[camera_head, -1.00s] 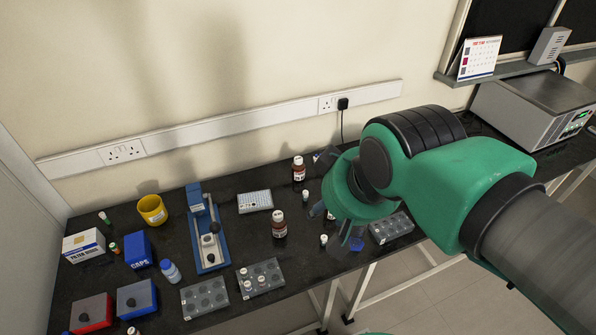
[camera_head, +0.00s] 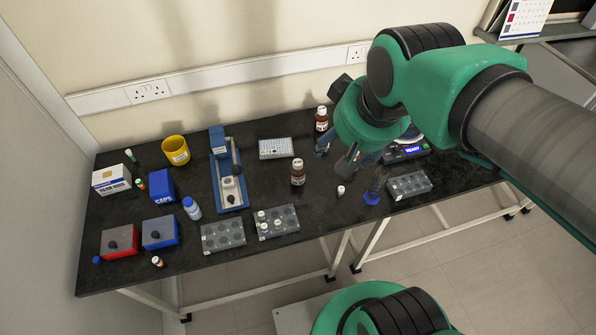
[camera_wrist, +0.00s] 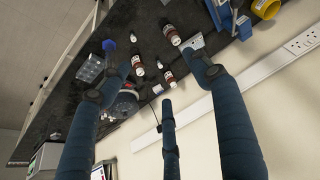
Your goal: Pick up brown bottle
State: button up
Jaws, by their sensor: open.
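The front brown bottle (camera_head: 298,172) is near the bench's middle; the back brown bottle (camera_head: 321,118) is nearer the wall. In the wrist view the front bottle (camera_wrist: 172,36) and the back bottle (camera_wrist: 170,78) both show between the spread fingers. My gripper (camera_head: 340,158) is open and empty, above and right of the bottles in the head view. Its dark blue fingers (camera_wrist: 163,88) touch neither bottle visibly.
A blue press (camera_head: 229,175), a white well plate (camera_head: 276,148) and vial racks (camera_head: 278,222) stand left of the gripper. The wall runs behind the bench.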

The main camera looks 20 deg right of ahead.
jog(key=w+f+g+p, duration=0.2)
jog(key=w+f, duration=0.1)
jog(key=w, duration=0.5)
jog(key=n+g+p, duration=0.1)
jog(key=g+p, duration=0.2)
send_over(297, 161)
notch_tip(297, 161, down, 19)
jog(key=shift+r, duration=0.15)
jog(key=shift+f+b, duration=0.9)
jog(key=shift+f, duration=3.4)
jog(key=shift+f, duration=0.15)
